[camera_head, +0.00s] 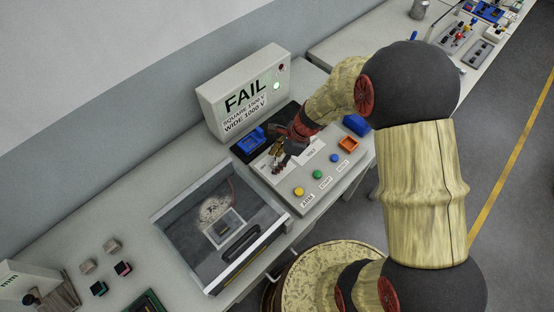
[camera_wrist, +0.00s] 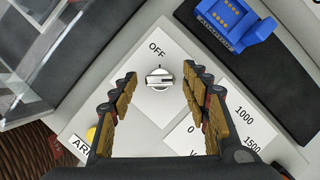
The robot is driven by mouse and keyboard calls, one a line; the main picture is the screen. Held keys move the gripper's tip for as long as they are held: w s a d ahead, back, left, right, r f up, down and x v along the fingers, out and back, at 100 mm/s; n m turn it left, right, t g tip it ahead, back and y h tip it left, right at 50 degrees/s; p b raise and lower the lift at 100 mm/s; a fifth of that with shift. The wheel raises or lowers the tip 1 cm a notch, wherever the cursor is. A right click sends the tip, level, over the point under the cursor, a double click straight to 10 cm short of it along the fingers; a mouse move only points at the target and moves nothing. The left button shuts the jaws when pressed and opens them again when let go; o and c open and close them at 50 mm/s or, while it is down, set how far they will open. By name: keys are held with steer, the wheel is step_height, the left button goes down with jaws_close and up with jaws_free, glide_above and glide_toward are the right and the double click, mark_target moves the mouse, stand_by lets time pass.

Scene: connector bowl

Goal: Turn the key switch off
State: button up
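The key switch (camera_wrist: 159,79) is a small silver round knob with a raised grip bar on a white label plate. The bar lies roughly sideways in the wrist view. The word OFF (camera_wrist: 157,49) is printed just above and to the left of it. My gripper (camera_wrist: 158,90) is open, with one finger on each side of the knob and clear gaps to it. In the head view my gripper (camera_head: 277,158) hangs over the left part of the grey control panel (camera_head: 297,185) and hides the knob.
A FAIL display box (camera_head: 243,92) stands behind the panel, its green light lit. A blue connector holder (camera_wrist: 235,20) is near my right finger. A clear-lidded box (camera_head: 222,222) stands left of the panel. Yellow, green and blue buttons (camera_head: 317,174) line the panel front.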

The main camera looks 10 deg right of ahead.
steer(key=shift+c, duration=1.2)
steer(key=c, duration=0.9)
steer(key=shift+n, duration=0.3)
steer(key=n+g+p, duration=0.1)
steer(key=n, duration=0.2)
steer(key=shift+w+g+p, duration=0.15)
steer(key=shift+g+p, duration=0.15)
steer(key=shift+p, duration=0.05)
steer(key=n+g+p, duration=0.1)
steer(key=n, duration=0.2)
steer(key=n+g, duration=0.1)
steer(key=n, duration=0.2)
steer(key=shift+w+a+h+p, duration=0.1)
steer(key=shift+w+h+p, duration=0.05)
steer(key=shift+h+p, duration=0.25)
steer(key=n+g+h, duration=0.1)
steer(key=n, duration=0.3)
steer(key=shift+a+p, duration=0.1)
steer(key=shift+p, duration=0.3)
steer(key=shift+w+n+g+h, duration=0.15)
steer(key=shift+n+h, duration=0.25)
steer(key=shift+n, duration=0.65)
steer(key=shift+s+n+g+h, duration=0.15)
steer(key=shift+n+h, duration=0.25)
steer(key=shift+n, duration=0.65)
steer(key=shift+w, duration=0.1)
